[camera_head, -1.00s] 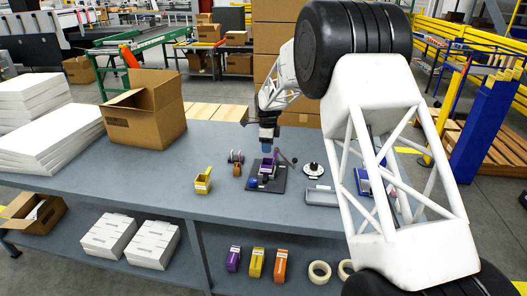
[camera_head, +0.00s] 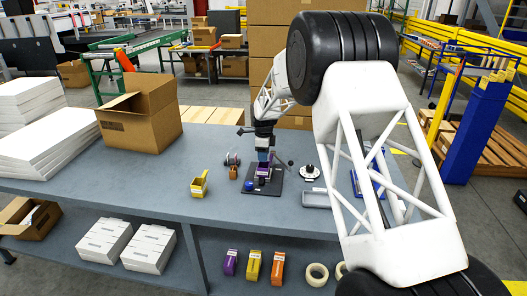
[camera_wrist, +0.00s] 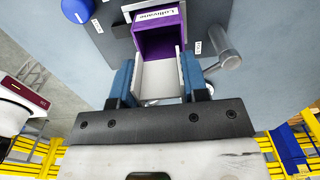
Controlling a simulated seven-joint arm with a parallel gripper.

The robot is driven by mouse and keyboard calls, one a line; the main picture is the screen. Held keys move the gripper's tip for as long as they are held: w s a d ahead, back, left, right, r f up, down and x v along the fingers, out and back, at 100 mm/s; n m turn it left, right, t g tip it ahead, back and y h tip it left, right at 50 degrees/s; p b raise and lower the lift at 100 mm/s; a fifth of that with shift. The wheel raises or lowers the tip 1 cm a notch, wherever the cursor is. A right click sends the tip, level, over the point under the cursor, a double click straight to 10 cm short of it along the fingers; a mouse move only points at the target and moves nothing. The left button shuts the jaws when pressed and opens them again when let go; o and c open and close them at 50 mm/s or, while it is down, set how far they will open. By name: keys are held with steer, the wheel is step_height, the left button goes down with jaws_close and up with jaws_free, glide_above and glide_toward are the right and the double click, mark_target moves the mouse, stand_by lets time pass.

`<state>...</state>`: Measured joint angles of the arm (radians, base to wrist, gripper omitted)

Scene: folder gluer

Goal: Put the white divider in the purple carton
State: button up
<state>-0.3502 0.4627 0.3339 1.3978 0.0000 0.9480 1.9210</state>
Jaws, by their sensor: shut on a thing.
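The purple carton (camera_head: 263,170) stands on a dark plate on the grey table. In the wrist view the carton (camera_wrist: 160,42) shows its open mouth and a white label on its rim. My gripper (camera_wrist: 160,84) has blue fingers and is shut on the white divider (camera_wrist: 158,77), a pale flat piece between the fingertips. The divider is at the carton's near open side; I cannot tell how far it reaches inside. In the head view my gripper (camera_head: 264,157) is right above the carton, and the divider is hidden.
A blue knob (camera_head: 248,186) and a grey cylindrical post (camera_wrist: 224,48) flank the carton on the dark plate (camera_head: 262,190). A yellow carton (camera_head: 199,186) stands to the left, and a grey tray (camera_head: 316,199) lies to the right. The table's left front is clear.

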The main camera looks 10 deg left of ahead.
steer(key=shift+f, duration=1.6)
steer(key=o, duration=1)
steer(key=shift+c, duration=0.2)
steer(key=shift+r, duration=4.95)
